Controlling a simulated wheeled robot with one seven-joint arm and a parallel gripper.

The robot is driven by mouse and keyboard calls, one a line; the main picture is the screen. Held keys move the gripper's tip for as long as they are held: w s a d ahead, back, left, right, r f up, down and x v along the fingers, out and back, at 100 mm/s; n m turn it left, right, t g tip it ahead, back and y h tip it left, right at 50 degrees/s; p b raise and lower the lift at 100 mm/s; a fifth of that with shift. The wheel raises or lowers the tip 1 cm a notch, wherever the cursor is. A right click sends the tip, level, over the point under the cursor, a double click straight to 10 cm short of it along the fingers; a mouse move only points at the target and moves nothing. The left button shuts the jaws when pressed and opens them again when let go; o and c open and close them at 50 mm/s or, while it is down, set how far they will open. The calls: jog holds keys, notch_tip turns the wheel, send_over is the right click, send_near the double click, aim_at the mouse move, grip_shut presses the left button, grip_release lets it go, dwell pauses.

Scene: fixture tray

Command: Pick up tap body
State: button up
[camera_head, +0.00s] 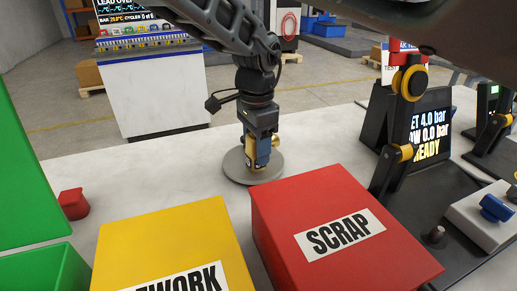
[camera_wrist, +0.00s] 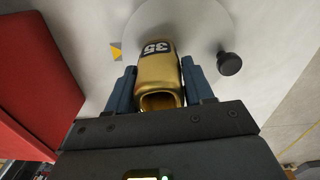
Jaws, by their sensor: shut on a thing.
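The tap body (camera_wrist: 158,75) is a brass-gold hollow piece with a dark label reading 35, its open end facing the wrist camera. My gripper (camera_wrist: 160,85) has its two blue fingers on either side of it, shut on it. In the head view my gripper (camera_head: 257,160) points down over a round grey disc (camera_head: 238,168), and a bit of the brass tap body (camera_head: 262,163) shows between the fingers. The disc also shows in the wrist view (camera_wrist: 205,22). I cannot tell whether the tap body still touches the disc.
A red SCRAP box (camera_head: 290,205) and a yellow box marked WORK (camera_head: 165,240) stand in front of the disc. A green bin (camera_head: 45,270) is at left, with a small red block (camera_head: 73,203) beside it. A black test stand with a screen (camera_head: 425,125) is at right.

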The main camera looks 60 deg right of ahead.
grip_shut()
jog(key=shift+r, duration=0.1)
